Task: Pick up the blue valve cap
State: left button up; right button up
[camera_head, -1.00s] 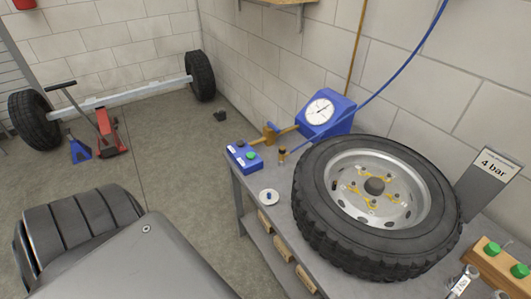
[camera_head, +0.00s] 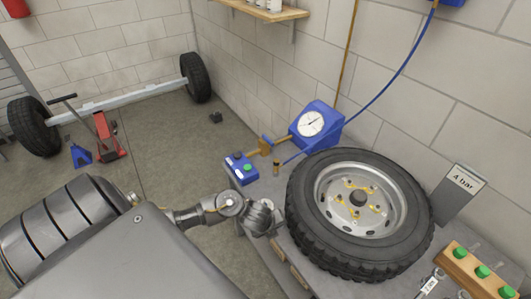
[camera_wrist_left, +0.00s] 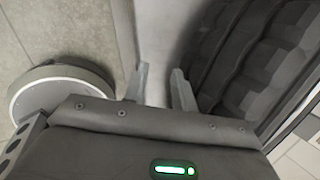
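The blue valve cap does not show in either view now. My left arm and hand cover the part of the bench near its left edge where a small white dish with a blue piece showed before. My left gripper (camera_head: 262,220) is over the bench's left edge, beside the tyre (camera_head: 309,234). In the left wrist view, the two fingers (camera_wrist_left: 160,86) stand apart with a clear gap and nothing visible between them. The tyre tread (camera_wrist_left: 255,65) is close on the right of the fingers. My right gripper is not in view.
A blue button box (camera_head: 241,170) and a blue pressure gauge (camera_head: 315,126) with a hose stand behind. A small brass piece (camera_head: 276,168) stands near the box. A "4 bar" sign (camera_head: 456,195) and a wooden block with green caps (camera_head: 480,270) are at right.

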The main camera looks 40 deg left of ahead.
pick_arm(q)
jog(key=w+a+r+m+y, duration=0.25)
jog(key=a+r+m, duration=0.35)
jog(key=a+m, duration=0.35)
jog(key=b, duration=0.2)
send_over(265, 204)
jog(key=s, duration=0.3)
jog(key=shift+n+g+h, duration=0.25)
jog(key=shift+n+g, duration=0.05)
jog(key=shift+n, duration=0.15)
jog(key=f, duration=0.5)
jog(key=shift+w+d, duration=0.15)
jog(key=shift+d, duration=0.05)
jog(key=shift+x, duration=2.8)
jog(key=shift+d, duration=0.2)
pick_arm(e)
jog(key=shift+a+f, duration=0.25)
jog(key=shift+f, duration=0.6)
pick_arm(q)
grip_shut()
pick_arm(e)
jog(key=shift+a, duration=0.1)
